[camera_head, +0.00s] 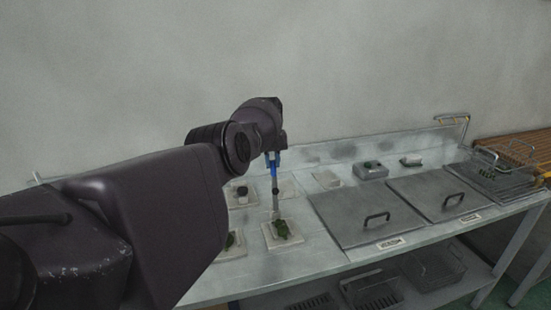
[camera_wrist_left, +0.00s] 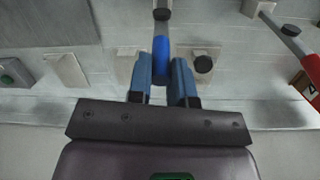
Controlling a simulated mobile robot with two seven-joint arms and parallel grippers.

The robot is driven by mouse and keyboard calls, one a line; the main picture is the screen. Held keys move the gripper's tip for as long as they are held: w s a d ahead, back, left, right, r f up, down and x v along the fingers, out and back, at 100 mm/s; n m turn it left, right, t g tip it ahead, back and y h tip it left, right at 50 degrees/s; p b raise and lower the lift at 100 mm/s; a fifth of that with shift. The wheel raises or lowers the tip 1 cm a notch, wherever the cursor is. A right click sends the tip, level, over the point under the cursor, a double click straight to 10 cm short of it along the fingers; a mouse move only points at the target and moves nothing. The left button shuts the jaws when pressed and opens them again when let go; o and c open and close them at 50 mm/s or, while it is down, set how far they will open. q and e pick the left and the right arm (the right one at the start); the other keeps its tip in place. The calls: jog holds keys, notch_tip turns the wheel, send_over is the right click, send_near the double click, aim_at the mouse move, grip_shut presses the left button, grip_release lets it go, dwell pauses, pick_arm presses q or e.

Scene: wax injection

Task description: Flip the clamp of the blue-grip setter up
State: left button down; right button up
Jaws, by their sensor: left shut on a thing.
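The blue-grip setter (camera_head: 275,187) stands at its white plate on the bench, its thin shaft close to upright in the head view. A dark green piece (camera_head: 282,229) sits on the plate at its foot. My left gripper (camera_head: 274,158) is over the top of it, fingers pointing down. In the left wrist view the blue grip (camera_wrist_left: 161,58) lies between the two blue-grey fingers of my left gripper (camera_wrist_left: 162,78), which is shut on it. A dark round joint (camera_wrist_left: 162,14) shows further along the shaft. My right gripper is in neither view.
Other white plates with small parts, such as one with a dark knob (camera_head: 242,191), surround the setter. A red-handled tool (camera_wrist_left: 292,45) stands to the right in the wrist view. Lidded metal tanks (camera_head: 365,214) fill the bench to the right. A wall rises behind.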

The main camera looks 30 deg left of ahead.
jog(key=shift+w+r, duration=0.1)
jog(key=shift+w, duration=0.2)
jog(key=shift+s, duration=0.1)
pick_arm(q)
jog(key=c, duration=1)
grip_release()
jog(key=shift+w+a+f, duration=0.1)
jog(key=shift+a+f, duration=0.05)
jog(key=shift+c, duration=0.2)
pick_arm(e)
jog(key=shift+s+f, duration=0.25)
pick_arm(q)
notch_tip(320, 180, up, 11)
jog(key=w+a+b, duration=0.1)
jog(key=b, duration=0.2)
jog(key=shift+a+b, duration=0.3)
jog(key=shift+b, duration=0.1)
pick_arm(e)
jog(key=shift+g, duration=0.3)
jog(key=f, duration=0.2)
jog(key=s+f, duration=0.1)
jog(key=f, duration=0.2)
